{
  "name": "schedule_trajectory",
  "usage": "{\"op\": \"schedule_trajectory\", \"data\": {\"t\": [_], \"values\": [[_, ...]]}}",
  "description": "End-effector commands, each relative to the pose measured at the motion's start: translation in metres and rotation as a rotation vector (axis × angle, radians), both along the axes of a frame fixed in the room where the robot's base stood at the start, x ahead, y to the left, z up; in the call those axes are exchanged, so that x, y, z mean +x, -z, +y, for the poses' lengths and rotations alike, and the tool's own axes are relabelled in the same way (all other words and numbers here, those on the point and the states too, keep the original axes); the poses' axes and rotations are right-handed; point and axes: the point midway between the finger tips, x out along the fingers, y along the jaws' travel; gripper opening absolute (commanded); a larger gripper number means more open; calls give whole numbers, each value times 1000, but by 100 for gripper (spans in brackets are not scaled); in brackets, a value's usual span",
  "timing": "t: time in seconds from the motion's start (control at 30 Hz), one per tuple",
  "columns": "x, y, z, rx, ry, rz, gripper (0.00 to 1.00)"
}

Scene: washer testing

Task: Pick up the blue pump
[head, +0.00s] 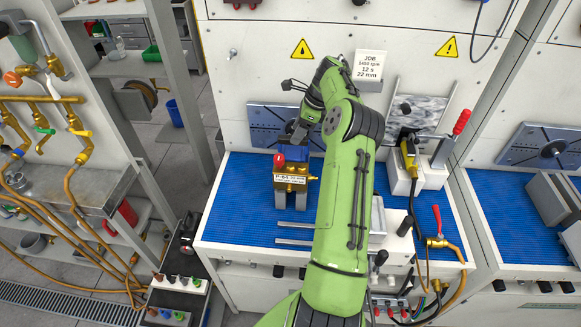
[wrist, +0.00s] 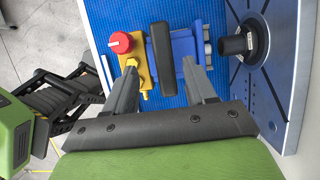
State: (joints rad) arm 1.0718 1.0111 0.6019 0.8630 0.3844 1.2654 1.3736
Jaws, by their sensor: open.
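The blue pump (head: 296,153) stands on the blue ribbed mat of the middle bench, with a brass-yellow front part, a red knob and a label reading "P-64". In the wrist view, the pump (wrist: 186,46) shows a blue body, the yellow part and red knob at left, and a dark bar (wrist: 168,50) across its top. My gripper (wrist: 161,68) is open and empty, its two grey fingers pointing at the pump with the dark bar between them in the picture. I cannot tell the height gap.
A blue plate with a black hub (wrist: 240,44) stands close right of the pump in the wrist view. Metal rails (head: 295,241) lie in front of the pump. A yellow-handled tool (head: 409,155) and red-handled clamp (head: 461,123) stand at right. The mat left of the pump (head: 238,200) is clear.

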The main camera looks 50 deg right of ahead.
Motion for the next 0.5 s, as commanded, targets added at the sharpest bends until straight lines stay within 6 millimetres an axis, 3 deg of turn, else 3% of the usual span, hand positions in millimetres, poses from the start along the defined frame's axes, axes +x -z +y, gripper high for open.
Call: {"op": "schedule_trajectory", "data": {"t": [0.4,0.5], "values": [[22,54,9,0,-2,0,55],[23,58,10,-2,-1,-2,55]]}}
